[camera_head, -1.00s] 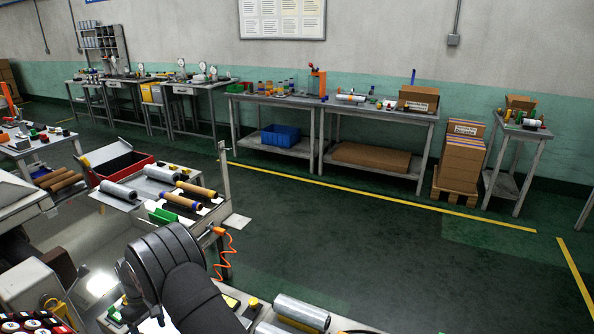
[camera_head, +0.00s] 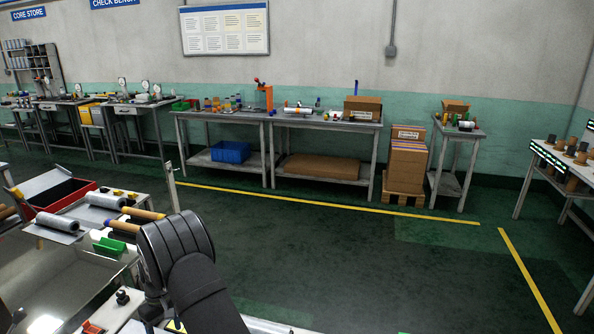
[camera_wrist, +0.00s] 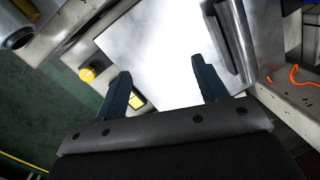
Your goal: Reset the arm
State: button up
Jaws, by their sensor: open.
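My arm (camera_head: 180,260) shows at the bottom of the head view, dark grey and bent, in front of the near workbench. Its gripper end is hidden in that view. In the wrist view my gripper (camera_wrist: 160,88) has two dark fingers set well apart, with nothing between them. The fingers point over a bright, pale metal surface (camera_wrist: 155,45) of the machine. A yellow knob (camera_wrist: 87,73) lies to the left of the left finger, apart from it.
A silver film roll (camera_wrist: 17,28) is at the wrist view's upper left, and an orange coiled cord (camera_wrist: 300,75) at its right. In the head view, a red box (camera_head: 62,196) and film rolls (camera_head: 107,201) lie left of my arm. Open green floor (camera_head: 330,250) spreads to the right.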

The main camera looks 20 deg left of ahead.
jog(key=w+d+m, duration=0.2)
jog(key=w+d, duration=0.3)
jog(key=d, duration=0.2)
jog(key=w+d+m+y, duration=0.1)
jog(key=w+d+m, duration=0.1)
jog(key=w+d, duration=0.3)
jog(key=w+d+r+m, duration=0.1)
jog(key=w+d, duration=0.4)
jog(key=d, duration=0.5)
jog(key=shift+w+d+m, duration=0.1)
jog(key=shift+d+m, duration=0.2)
jog(key=shift+m, duration=0.3)
jog(key=shift+w+d, duration=0.15)
jog(key=shift+d, duration=0.5)
